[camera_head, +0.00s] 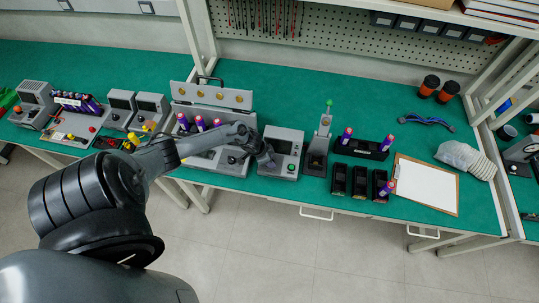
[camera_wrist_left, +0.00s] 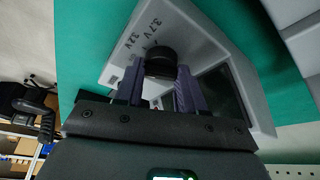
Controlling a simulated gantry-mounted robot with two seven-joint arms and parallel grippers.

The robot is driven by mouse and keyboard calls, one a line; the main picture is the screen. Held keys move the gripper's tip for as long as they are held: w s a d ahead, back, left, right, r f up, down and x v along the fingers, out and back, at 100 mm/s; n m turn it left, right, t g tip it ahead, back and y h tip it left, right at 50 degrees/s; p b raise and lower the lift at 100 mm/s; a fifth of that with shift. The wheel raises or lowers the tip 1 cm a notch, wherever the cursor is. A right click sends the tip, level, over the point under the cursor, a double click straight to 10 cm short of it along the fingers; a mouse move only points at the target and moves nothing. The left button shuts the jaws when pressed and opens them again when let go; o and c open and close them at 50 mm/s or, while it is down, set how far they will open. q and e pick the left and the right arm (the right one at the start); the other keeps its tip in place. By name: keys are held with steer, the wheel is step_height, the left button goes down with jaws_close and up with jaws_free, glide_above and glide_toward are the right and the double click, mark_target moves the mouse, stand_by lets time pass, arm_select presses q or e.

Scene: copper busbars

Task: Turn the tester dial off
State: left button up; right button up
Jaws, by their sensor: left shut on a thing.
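The tester (camera_head: 285,134) is a grey box with a dark screen, near the middle of the green bench. Its grey face also shows in the left wrist view (camera_wrist_left: 180,27), with printed marks such as 3.7V and 3.2V. The black round dial (camera_wrist_left: 160,60) stands out from that face. My left gripper (camera_head: 269,162) is at the tester's left front. In the left wrist view its purple fingers (camera_wrist_left: 160,88) are on either side of the dial, shut on it. In the head view the gripper hides the dial. My right gripper is in neither view.
Left of the tester is a grey case (camera_head: 212,96) with an open lid and purple cells. To its right are a grey stand (camera_head: 317,150) with a green top, black holders (camera_head: 360,182) and a clipboard (camera_head: 426,187). Free bench lies behind the tester.

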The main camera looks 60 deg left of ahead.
arm_select(q)
steer(key=shift+d+r+n+y+p, duration=0.15)
steer(key=shift+n+y+p, duration=0.15)
steer(key=shift+n+p, duration=1.05)
steer(key=shift+n, duration=0.15)
steer(key=o, duration=1)
steer(key=shift+o, duration=0.2)
steer(key=p+v, duration=0.3)
steer(key=v, duration=0.7)
steer(key=shift+s+r, duration=0.2)
steer(key=shift+s, duration=0.05)
